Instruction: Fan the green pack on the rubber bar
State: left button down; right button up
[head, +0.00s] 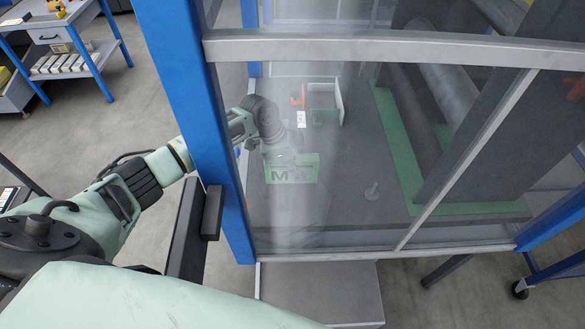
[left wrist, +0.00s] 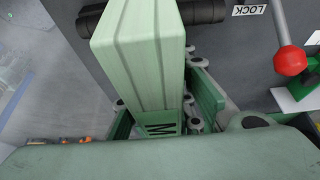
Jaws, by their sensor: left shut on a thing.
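The green pack (left wrist: 140,60) is a pale block with fine layered lines and a darker green part marked "M". It also shows through the pane in the head view (head: 305,168). My left gripper (head: 282,150) is shut on it. In the left wrist view the green fingers of my left gripper (left wrist: 160,100) stand on either side of the pack. A black bar (left wrist: 205,10), which looks like the rubber bar, runs behind the far end of the pack. The pack hides the bar's middle, so I cannot tell whether they touch. My right gripper is not in view.
A blue post (head: 190,100) and a clear framed pane stand in front of my left forearm. A red-knobbed lever (left wrist: 291,60) and a "LOCK" label (left wrist: 250,10) are right of the pack.

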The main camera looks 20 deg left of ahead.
pick_arm(q)
jog(key=shift+w+d+f, duration=0.1)
jog(key=shift+d+f, duration=0.05)
jog(key=shift+d, duration=0.7)
jog(key=shift+s+a+f+p, duration=0.15)
jog(key=shift+s+a+p, duration=0.05)
jog(key=shift+a+p, duration=0.5)
jog(key=shift+s+a, duration=0.1)
jog(key=shift+a, duration=0.1)
jog(key=shift+s+a+p, duration=0.1)
jog(key=shift+a+p, duration=0.05)
jog(key=shift+p, duration=0.15)
jog(key=shift+s+a+r, duration=0.45)
jog(key=shift+s+a, duration=0.05)
jog(key=shift+a, duration=0.15)
jog(key=shift+a, duration=0.2)
jog(key=shift+s+a+p, duration=0.2)
jog(key=shift+a+p, duration=0.1)
jog(key=shift+a, duration=0.2)
jog(key=shift+a+f, duration=0.1)
jog(key=shift+a, duration=0.1)
